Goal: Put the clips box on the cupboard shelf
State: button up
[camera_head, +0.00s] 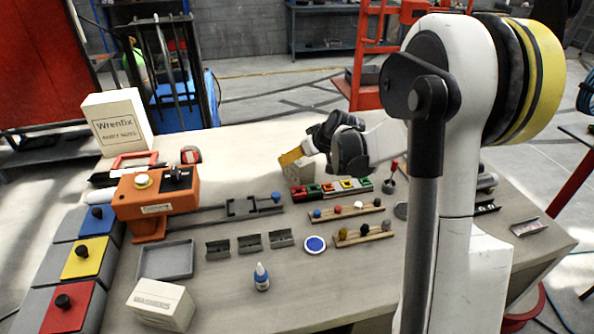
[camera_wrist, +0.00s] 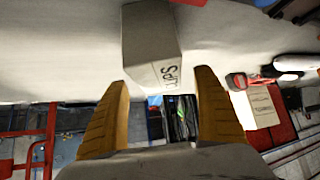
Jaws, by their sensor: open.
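The clips box (camera_wrist: 150,42) is a pale box with dark lettering ending in "LIPS", upside down in the wrist view. It stands on the workbench, and part of it shows in the head view (camera_head: 299,171) below my gripper. My gripper (camera_wrist: 163,78) is open, with one yellow-brown finger on each side of the box's near end. Gaps show between the box and both fingers. In the head view my gripper (camera_head: 291,157) is at the far middle of the bench and partly hides the box. I cannot make out the cupboard shelf in either view.
Near my gripper is a row of coloured blocks (camera_head: 334,189). An orange machine (camera_head: 157,200), a Wrenfix box (camera_head: 117,122), a grey tray (camera_head: 166,261) and another pale box (camera_head: 161,305) share the bench. A blue rack (camera_head: 322,28) stands against the back wall.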

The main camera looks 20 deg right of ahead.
jog(key=b+x, duration=0.1)
jog(key=x, duration=0.2)
jog(key=b+x, duration=0.1)
jog(key=x, duration=0.1)
jog(key=shift+s+d+f+b, duration=0.15)
jog(key=shift+f+b, duration=0.15)
jog(key=shift+f, duration=0.15)
jog(key=shift+s+r, duration=0.1)
jog(key=shift+c, duration=0.3)
jog(key=c, duration=1.4)
